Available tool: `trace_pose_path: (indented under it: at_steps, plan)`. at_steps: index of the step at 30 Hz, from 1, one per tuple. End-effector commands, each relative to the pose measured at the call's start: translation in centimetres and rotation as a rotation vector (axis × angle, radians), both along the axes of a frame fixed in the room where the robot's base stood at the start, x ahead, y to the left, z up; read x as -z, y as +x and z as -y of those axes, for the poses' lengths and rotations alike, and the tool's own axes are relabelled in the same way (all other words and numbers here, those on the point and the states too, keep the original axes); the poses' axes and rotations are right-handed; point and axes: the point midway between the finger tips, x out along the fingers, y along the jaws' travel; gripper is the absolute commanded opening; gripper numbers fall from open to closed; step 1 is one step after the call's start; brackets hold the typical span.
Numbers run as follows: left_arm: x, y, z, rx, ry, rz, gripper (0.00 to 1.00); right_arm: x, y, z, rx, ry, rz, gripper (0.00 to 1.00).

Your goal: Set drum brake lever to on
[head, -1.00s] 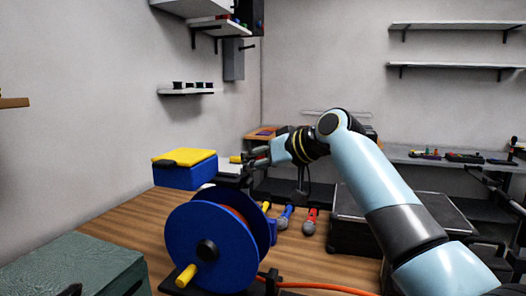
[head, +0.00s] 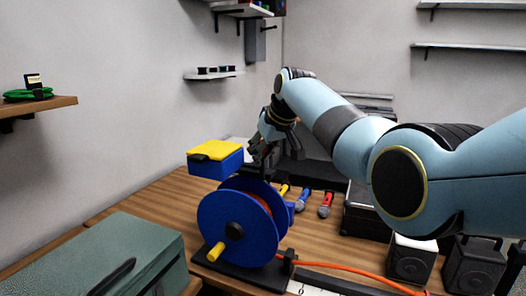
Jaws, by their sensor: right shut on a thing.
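The cable drum (head: 237,225) is blue with a yellow crank handle (head: 215,252) and orange cable wound between its flanges. It stands on a black base (head: 250,272) on the wooden bench. I cannot make out its brake lever. My right gripper (head: 262,158) points down just behind the drum's top edge, beside the blue box. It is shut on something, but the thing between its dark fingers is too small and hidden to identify. My left gripper is not in view.
A blue box with a yellow lid (head: 215,158) stands behind the drum. Orange cable (head: 350,272) runs right across the bench (head: 150,205). A green case (head: 110,255) is at front left, and small speakers (head: 410,258) stand at right.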

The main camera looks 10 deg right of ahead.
Motion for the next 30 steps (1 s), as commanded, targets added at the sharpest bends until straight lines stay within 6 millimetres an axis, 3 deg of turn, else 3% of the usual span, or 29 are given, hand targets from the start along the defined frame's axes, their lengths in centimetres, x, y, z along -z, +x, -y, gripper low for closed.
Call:
trace_pose_path:
  at_steps: [11,12,19,30]
  plan:
    - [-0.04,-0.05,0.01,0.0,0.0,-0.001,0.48,0.07,-0.02,0.05,-0.003,-0.009,-0.005,0.0]
    - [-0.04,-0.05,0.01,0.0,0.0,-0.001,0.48,0.07,-0.02,0.05,-0.003,-0.009,-0.005,0.15]
    - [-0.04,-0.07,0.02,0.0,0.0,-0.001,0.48,0.05,-0.01,0.03,-0.002,-0.007,-0.004,0.45]
    - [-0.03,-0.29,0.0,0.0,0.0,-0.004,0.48,-0.36,-0.17,0.11,-0.001,-0.005,-0.001,0.46]
